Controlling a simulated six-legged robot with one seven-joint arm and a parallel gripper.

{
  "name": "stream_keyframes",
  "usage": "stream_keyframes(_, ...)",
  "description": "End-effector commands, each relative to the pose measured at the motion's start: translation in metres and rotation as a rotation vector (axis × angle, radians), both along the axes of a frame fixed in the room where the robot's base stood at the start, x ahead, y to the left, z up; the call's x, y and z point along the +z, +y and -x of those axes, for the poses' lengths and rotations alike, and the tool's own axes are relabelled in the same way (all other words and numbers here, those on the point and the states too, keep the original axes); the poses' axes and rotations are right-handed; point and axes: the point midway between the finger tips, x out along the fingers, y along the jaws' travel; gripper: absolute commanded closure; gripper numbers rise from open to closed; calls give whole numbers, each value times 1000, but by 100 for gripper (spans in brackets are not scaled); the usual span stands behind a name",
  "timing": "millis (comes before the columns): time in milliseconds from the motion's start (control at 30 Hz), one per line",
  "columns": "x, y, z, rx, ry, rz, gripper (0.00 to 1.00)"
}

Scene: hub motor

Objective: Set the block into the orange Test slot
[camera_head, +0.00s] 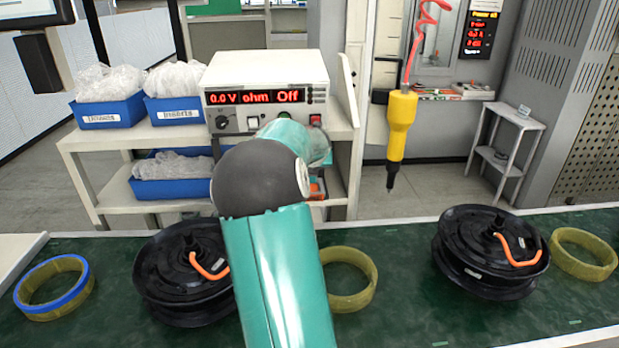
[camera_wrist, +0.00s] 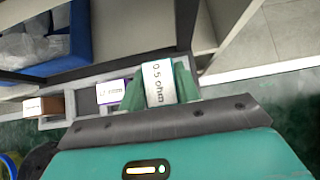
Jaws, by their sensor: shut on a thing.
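In the wrist view my gripper (camera_wrist: 163,86) is shut on a block (camera_wrist: 158,82) with a white face marked "0.5 ohm". The green fingers sit on either side of it. The block is at a grey slotted holder (camera_wrist: 77,102); I cannot tell whether it touches it. A purple-edged block (camera_wrist: 111,93) and an orange-brown block (camera_wrist: 48,105), both with white labels, sit in the holder to the left. In the head view my arm hides the gripper and held block. A small orange patch (camera_head: 317,188) shows below the tester; I cannot tell whether it is the Test slot.
The tester (camera_head: 265,92) reads "0.0 V ohm Off" on the shelf (camera_head: 105,160). Blue bins (camera_head: 109,113) stand to its left. Hub motors (camera_head: 490,252) and yellow rings (camera_head: 350,280) lie on the green conveyor. A yellow screwdriver (camera_head: 401,125) hangs to the right.

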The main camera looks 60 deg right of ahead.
Motion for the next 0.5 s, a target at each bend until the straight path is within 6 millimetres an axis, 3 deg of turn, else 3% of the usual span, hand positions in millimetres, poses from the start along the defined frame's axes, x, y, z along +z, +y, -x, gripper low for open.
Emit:
stream_keyframes(300, -38, -7, -5, -1, 0, -2, 92)
stream_keyframes(500, -41, -7, -5, 1, -1, 0, 92)
